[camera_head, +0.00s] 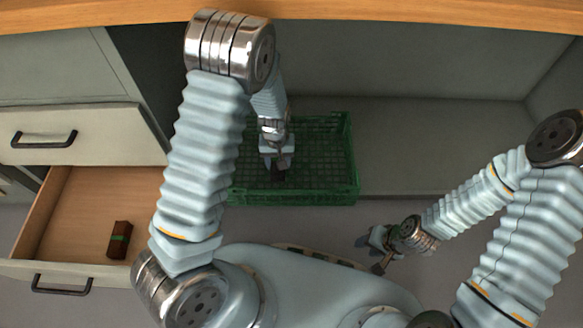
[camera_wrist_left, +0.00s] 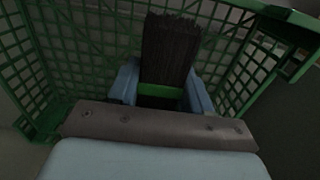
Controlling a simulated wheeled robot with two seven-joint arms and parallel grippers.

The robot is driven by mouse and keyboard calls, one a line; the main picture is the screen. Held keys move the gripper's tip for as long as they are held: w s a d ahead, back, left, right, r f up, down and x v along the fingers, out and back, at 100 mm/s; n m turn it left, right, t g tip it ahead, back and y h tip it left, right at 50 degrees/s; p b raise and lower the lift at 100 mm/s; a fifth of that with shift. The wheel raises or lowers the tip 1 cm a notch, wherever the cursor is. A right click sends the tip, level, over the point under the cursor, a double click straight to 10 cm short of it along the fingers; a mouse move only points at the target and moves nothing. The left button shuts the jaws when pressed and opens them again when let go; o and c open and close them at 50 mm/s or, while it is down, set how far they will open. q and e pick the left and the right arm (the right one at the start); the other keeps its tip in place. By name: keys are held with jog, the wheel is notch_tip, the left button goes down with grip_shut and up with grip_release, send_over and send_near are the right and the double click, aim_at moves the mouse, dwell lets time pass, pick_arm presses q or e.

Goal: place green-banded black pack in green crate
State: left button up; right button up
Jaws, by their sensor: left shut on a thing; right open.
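The green crate (camera_head: 300,197) stands in the middle of the head view, and its mesh walls also surround the lower view of my left wrist camera (camera_wrist_left: 222,22). My left gripper (camera_head: 278,168) is inside the crate's outline. It is shut on a black bristle pack with a green band (camera_wrist_left: 170,50), which shows upright between the two fingers in the left wrist view. In the head view the held pack is mostly hidden by the gripper. Whether it touches the crate floor I cannot tell. My right gripper (camera_head: 376,252) is open and empty, to the right of and below the crate.
An open wooden drawer (camera_head: 80,205) at the left holds one dark reddish-brown pack with a green band (camera_head: 119,240). A closed drawer (camera_head: 75,135) is above it. A wooden worktop edge (camera_head: 400,15) runs along the top. The grey shelf floor (camera_head: 440,175) right of the crate is clear.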

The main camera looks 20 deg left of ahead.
pick_arm(q)
jog(key=b, duration=0.1)
send_over(291, 173)
notch_tip(291, 173, down, 6)
jog(key=shift+s+r, duration=0.1)
jog(key=shift+s, duration=0.05)
notch_tip(291, 173, down, 3)
jog(key=shift+f+b, duration=0.2)
jog(key=shift+b, duration=0.5)
jog(key=shift+f, duration=0.15)
jog(key=o, duration=1.1)
